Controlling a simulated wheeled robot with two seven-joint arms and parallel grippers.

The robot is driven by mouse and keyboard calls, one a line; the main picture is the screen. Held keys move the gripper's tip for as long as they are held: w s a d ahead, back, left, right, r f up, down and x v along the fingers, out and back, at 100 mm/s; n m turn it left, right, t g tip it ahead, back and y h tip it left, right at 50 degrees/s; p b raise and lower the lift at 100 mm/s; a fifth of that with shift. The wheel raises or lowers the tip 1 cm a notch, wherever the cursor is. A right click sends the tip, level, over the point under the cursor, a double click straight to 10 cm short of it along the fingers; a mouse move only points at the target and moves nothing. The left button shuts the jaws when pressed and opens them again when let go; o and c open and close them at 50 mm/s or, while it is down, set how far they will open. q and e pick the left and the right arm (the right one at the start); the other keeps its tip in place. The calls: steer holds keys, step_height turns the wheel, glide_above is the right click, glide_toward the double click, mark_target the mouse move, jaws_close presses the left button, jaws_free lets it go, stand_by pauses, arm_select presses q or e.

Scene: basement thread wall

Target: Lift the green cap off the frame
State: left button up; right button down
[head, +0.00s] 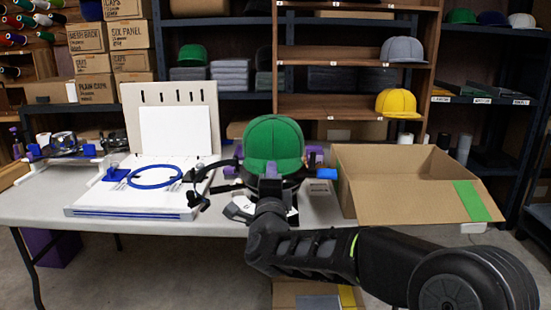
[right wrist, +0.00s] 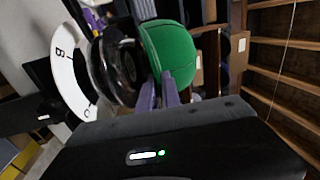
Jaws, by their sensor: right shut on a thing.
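The green cap (head: 273,143) is upright at the middle of the table, its brim toward me. My right gripper (head: 270,172) is at the front of the brim, partly hidden by my own wrist. In the right wrist view, the purple fingers of my right gripper (right wrist: 160,92) are shut on the brim of the green cap (right wrist: 170,50). The round black frame (right wrist: 118,65) is right beside the cap there, with a white lettered dial (right wrist: 70,75) behind it. I cannot tell whether cap and frame still touch. My left gripper is out of view.
An open cardboard box (head: 385,195) with a green patch stands right of the cap. A white board with a blue hoop (head: 155,177) lies to the left on the table (head: 50,205). Shelves behind hold a yellow cap (head: 396,103) and a grey cap (head: 402,50).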

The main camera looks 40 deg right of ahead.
steer(key=shift+r, duration=0.1)
steer(key=shift+s+a+r+p, duration=0.15)
steer(key=shift+r+p, duration=0.35)
steer(key=shift+r, duration=0.45)
steer(key=shift+s+a+r+p, duration=0.15)
steer(key=shift+r+p, duration=0.35)
steer(key=shift+r, duration=0.45)
